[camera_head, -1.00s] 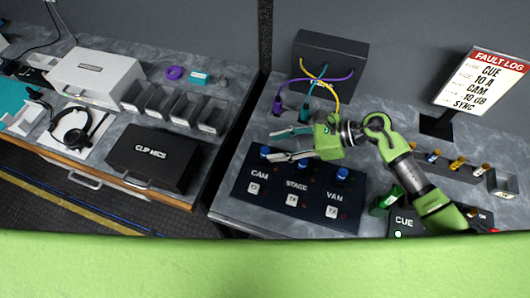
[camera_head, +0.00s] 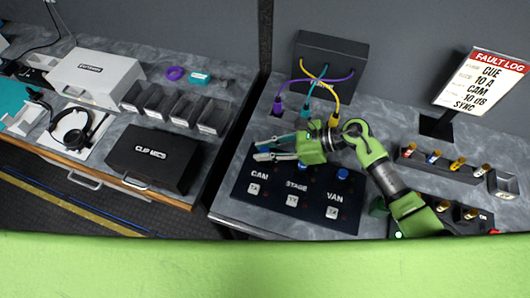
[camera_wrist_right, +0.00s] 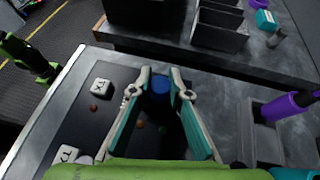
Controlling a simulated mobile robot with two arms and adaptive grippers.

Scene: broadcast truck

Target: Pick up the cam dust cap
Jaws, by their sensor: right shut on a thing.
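The cam dust cap (camera_wrist_right: 161,86) is a small round blue cap at the CAM end of the black panel (camera_head: 318,208). In the right wrist view it sits between the fingertips of my right gripper (camera_wrist_right: 161,90). I cannot tell whether the cap still touches the panel. The STAGE blue cap (camera_head: 302,164) is partly covered by the gripper; the VAN blue cap (camera_head: 343,174) is clear.
A black box (camera_head: 331,62) with purple, teal and yellow cables stands behind the panel. A fault log sign (camera_head: 482,82) and a rack of coloured plugs (camera_head: 440,165) are at right. A CLIP MICS case (camera_head: 152,158) and open bins (camera_head: 172,103) are on the left counter.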

